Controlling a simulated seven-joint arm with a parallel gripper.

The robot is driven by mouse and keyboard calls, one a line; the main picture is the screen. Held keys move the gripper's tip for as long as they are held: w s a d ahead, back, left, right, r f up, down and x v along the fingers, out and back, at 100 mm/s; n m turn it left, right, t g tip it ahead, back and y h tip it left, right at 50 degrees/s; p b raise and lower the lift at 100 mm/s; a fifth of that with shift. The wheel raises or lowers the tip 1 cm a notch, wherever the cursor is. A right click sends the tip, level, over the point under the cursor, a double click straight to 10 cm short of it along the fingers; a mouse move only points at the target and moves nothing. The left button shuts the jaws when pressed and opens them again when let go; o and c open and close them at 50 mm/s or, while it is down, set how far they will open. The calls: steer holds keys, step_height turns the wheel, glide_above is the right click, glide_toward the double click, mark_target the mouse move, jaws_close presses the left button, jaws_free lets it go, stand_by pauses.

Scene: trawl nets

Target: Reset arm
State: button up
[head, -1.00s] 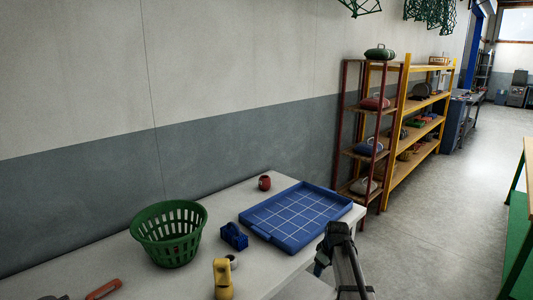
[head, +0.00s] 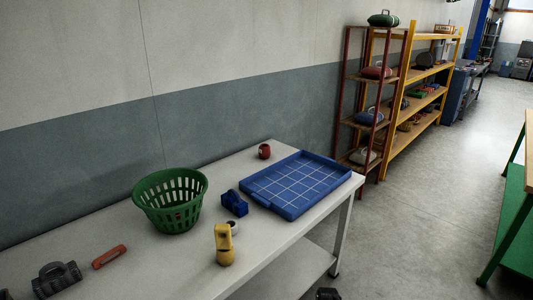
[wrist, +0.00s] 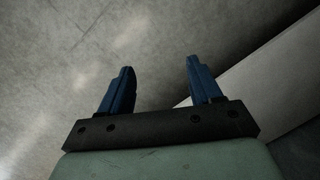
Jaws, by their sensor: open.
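My gripper (wrist: 159,82) shows in the wrist view with its two blue fingers apart and nothing between them. Below it are grey floor and, at the right, a pale edge that looks like part of the table. In the head view only a small dark part of my arm shows at the bottom edge, below the table; the fingers are out of that view.
The white table (head: 290,240) bears a green basket (head: 171,201) with something red inside, a blue tray (head: 295,184), a red round object (head: 264,151), a blue tape dispenser (head: 235,203), a yellow object (head: 224,245) and an orange-handled tool (head: 109,257). Shelves (head: 400,100) stand behind right.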

steer(key=s+f+m+g, duration=0.1)
steer(key=s+f, duration=0.1)
steer(key=s, duration=0.7)
steer(key=s+a+f+m+g, duration=0.1)
steer(key=s+f+g, duration=0.1)
steer(key=s, duration=0.7)
steer(key=s+f+m+g, duration=0.1)
steer(key=s+f, duration=0.3)
steer(key=s, duration=0.4)
steer(key=shift+s+a+f+h, duration=0.25)
steer(key=shift+s+a+h, duration=0.05)
steer(key=shift+s, duration=0.1)
